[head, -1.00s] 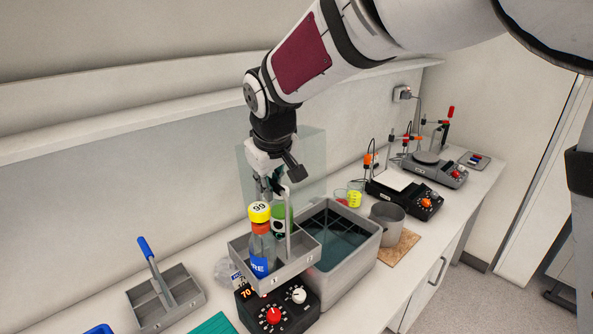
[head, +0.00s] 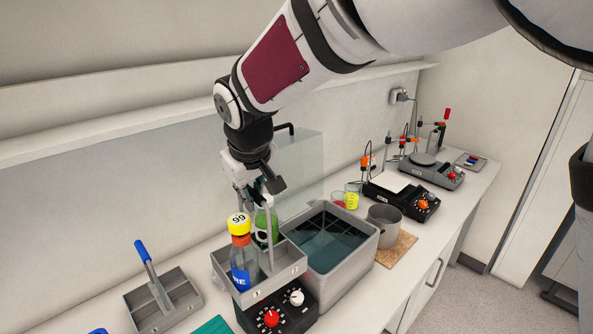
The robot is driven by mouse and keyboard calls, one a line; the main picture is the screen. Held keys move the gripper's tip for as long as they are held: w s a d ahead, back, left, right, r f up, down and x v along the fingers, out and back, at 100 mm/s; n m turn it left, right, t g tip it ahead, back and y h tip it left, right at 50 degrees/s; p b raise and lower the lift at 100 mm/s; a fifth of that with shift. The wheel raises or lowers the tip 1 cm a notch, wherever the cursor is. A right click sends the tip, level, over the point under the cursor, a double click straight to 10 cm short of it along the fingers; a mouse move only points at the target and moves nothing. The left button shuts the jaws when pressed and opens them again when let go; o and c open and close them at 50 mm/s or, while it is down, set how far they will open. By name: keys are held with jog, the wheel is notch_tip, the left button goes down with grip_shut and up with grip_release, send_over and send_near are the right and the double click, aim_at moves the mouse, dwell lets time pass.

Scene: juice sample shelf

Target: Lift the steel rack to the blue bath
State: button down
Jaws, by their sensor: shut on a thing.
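A grey steel rack (head: 287,266) with an upright handle post hangs from my gripper (head: 259,190), which is shut on the top of the handle. The rack carries a bottle with a yellow cap marked 99, an orange neck band and a blue label (head: 243,267), and a green bottle (head: 262,226) behind it. The rack is roughly level, over the control box and just left of the bath. The bath (head: 343,278) is a grey tub with dark blue-green liquid. Its control box (head: 287,311) has a red and a white knob; its display is hidden.
An empty divided rack with a blue handle (head: 146,255) stands at the left, near a green mat (head: 213,326). A clear panel (head: 300,165) stands behind the bath. A grey pot (head: 384,223), small cups and lab instruments (head: 402,196) stand to the right.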

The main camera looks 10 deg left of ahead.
jog(key=s+a, duration=0.7)
jog(key=s, duration=0.2)
jog(key=shift+r, duration=0.15)
dwell(0.9)
jog(key=shift+s+a, duration=0.15)
